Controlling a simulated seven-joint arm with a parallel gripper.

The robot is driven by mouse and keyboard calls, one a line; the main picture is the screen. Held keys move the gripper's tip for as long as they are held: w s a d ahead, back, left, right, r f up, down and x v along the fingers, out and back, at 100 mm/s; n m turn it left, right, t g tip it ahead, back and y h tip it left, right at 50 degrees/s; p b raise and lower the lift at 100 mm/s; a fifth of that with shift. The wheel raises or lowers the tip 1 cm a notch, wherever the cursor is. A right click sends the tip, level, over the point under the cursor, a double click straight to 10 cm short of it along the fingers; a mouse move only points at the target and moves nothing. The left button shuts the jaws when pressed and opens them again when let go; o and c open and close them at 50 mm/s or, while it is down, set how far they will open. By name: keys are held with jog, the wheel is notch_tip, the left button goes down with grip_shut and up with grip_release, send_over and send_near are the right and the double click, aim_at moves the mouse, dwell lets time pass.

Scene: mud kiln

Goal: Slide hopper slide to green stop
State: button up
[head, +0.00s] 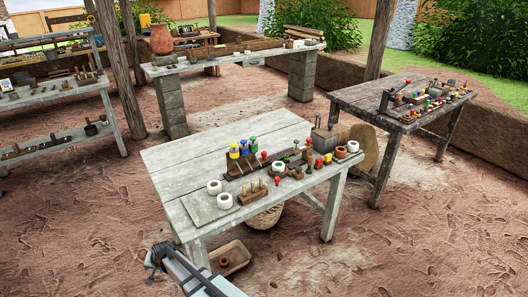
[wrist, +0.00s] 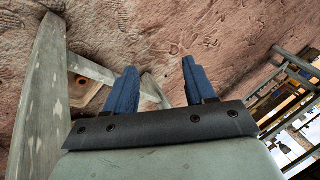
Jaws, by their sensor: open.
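The work table (head: 185,150) stands in the middle of the head view with small devices along its near right side. A grey box-shaped part (head: 324,141) with an upright knob is at the table's right end; it may be the hopper, but I cannot tell. A small green spot (head: 287,158) shows mid-row; whether it is the green stop is unclear. The hopper slide cannot be made out. My gripper (head: 153,260) is low at the table's near left corner, apart from the devices. In the wrist view my gripper (wrist: 159,74) has its blue fingers apart and empty.
White round pots (head: 214,187), a wooden block with pegs (head: 253,191) and colour-topped jars (head: 244,147) stand on the table. A tray (head: 232,257) lies on the ground below. A grey table leg (wrist: 40,90) is close left in the wrist view. A second table (head: 360,97) stands right.

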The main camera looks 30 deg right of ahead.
jog(key=w+d+r+t, duration=0.2)
jog(key=w+d+r, duration=0.1)
jog(key=w+r, duration=1.05)
jog(key=w+d+r+t, duration=0.2)
jog(key=w+d+r, duration=0.1)
jog(key=w+r, duration=1.05)
jog(key=d+r+m, duration=0.1)
jog(key=d, duration=0.3)
jog(key=d+r+m+g+h, duration=0.1)
jog(key=d, duration=0.4)
jog(key=d+m+h, duration=0.1)
jog(key=d, duration=0.4)
jog(key=shift+r+g, duration=0.4)
jog(key=s+d+r+m+g+h, duration=0.1)
jog(key=d+r, duration=0.1)
jog(key=d, duration=0.6)
jog(key=s+d+r+m+g, duration=0.1)
jog(key=d+r+m, duration=0.1)
jog(key=d, duration=0.5)
notch_tip(320, 180, up, 9)
jog(key=m+g, duration=0.5)
jog(key=m, duration=0.1)
send_over(264, 152)
notch_tip(264, 152, down, 13)
jog(key=shift+f, duration=0.15)
jog(key=shift+c, duration=0.2)
grip_shut()
